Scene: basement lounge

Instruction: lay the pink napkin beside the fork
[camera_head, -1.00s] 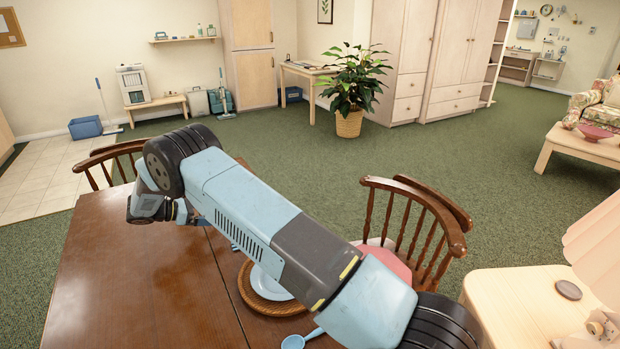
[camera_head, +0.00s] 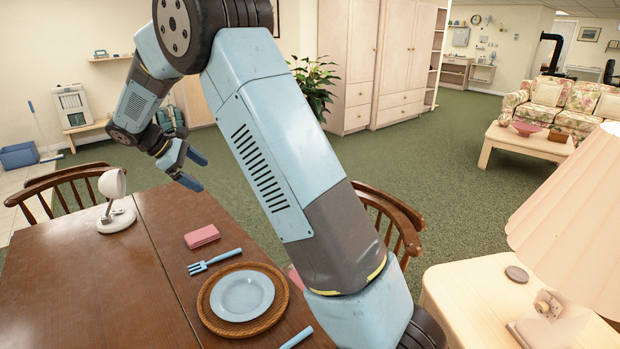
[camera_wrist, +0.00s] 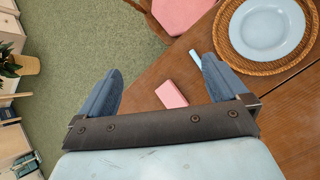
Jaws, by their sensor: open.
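The pink napkin (camera_head: 202,237), a small folded rectangle, lies flat on the wooden table just beyond the blue fork (camera_head: 214,262), with a narrow gap between them. The fork lies beside the blue plate (camera_head: 242,296). In the wrist view the napkin (camera_wrist: 171,94) shows between the fingers, lower down on the table. The fork handle (camera_wrist: 195,57) shows there too; the rest of it is hidden behind the right finger. My gripper (camera_head: 198,172) is open and empty, raised beyond the napkin and clear of it.
The plate sits on a round woven mat (camera_head: 212,318), with a blue utensil handle (camera_head: 297,338) on its near side. A small white lamp (camera_head: 116,215) stands at the table's left. Wooden chairs (camera_head: 398,228) stand at the table edges. Bare tabletop lies left of the napkin.

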